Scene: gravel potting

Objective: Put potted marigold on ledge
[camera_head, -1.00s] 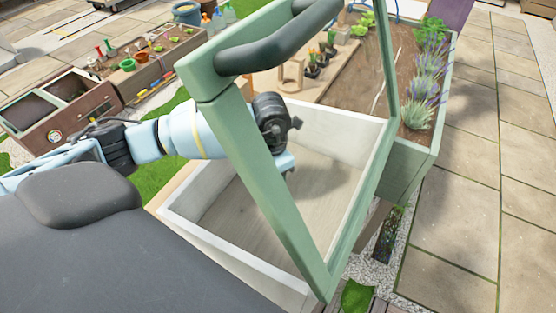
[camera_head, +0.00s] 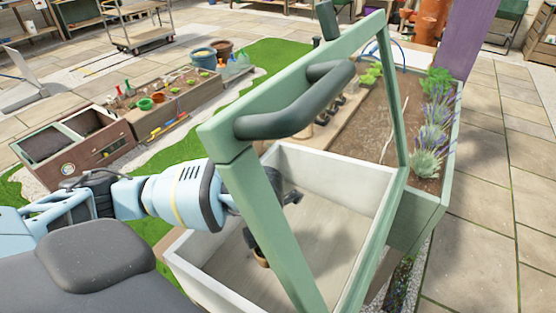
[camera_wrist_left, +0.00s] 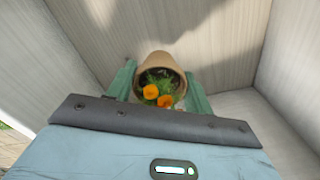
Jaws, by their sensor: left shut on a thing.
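The potted marigold is a terracotta-coloured pot with orange flowers and green leaves. In the left wrist view the pot (camera_wrist_left: 158,65) lies between the two green fingers of my left gripper (camera_wrist_left: 160,92), its mouth facing the camera. My left gripper is shut on the pot. In the head view a small part of the pot (camera_head: 262,255) shows inside the pale-walled box, partly hidden by a green post. I cannot tell whether it touches the box floor. My right gripper is not in view. I cannot make out which surface is the ledge.
The pale-walled box (camera_head: 350,172) surrounds my left gripper. A green frame (camera_head: 262,225) with a dark handle (camera_head: 300,115) rises in front of it. A planted bed (camera_head: 418,225) with lavender adjoins at right. Other planters (camera_head: 105,155) stand at left. Paving at right is clear.

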